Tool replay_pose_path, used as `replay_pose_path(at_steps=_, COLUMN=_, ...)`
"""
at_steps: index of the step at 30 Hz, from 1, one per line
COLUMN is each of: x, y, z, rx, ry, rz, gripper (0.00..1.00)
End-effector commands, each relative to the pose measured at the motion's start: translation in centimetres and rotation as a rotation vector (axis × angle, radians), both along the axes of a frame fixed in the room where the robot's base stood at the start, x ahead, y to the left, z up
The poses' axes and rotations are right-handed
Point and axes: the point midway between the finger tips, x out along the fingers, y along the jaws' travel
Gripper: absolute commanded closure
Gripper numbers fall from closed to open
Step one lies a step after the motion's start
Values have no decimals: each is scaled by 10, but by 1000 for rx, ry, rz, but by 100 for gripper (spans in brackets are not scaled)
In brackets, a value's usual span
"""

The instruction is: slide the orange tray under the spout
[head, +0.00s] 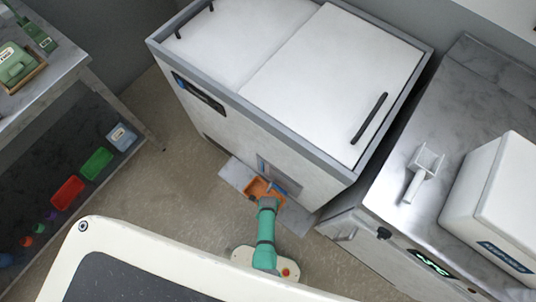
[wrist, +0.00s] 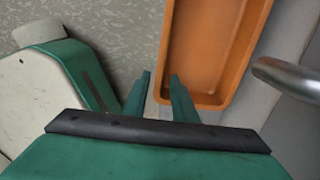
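The orange tray (head: 256,184) sits on a pale grey ledge at the foot of the white machine, in front of a recess. In the wrist view the tray (wrist: 212,45) looks empty and fills the upper middle. My teal gripper (head: 267,203) is at the tray's near side. In the wrist view its two fingers (wrist: 161,75) are apart, with the tray's left wall near its corner showing between the tips. I cannot tell whether they touch it. A grey metal tube (wrist: 288,77), perhaps the spout, is right of the tray.
A grey counter (head: 400,185) with a scoop (head: 422,172) and a white box is at the right. A shelf with coloured bins (head: 68,192) is at the left. Floor left of the ledge is clear.

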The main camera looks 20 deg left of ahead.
Motion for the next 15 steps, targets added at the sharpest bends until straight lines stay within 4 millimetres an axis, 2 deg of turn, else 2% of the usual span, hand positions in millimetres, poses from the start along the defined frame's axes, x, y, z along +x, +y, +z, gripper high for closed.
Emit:
replay_pose_path(at_steps=13, x=0, y=0, z=-5, rx=1, ry=0, rz=0, gripper=75)
replay_pose_path(at_steps=14, x=0, y=0, z=-5, rx=1, ry=0, rz=0, gripper=80)
replay_pose_path(at_steps=15, x=0, y=0, z=-5, rx=1, ry=0, rz=0, gripper=89)
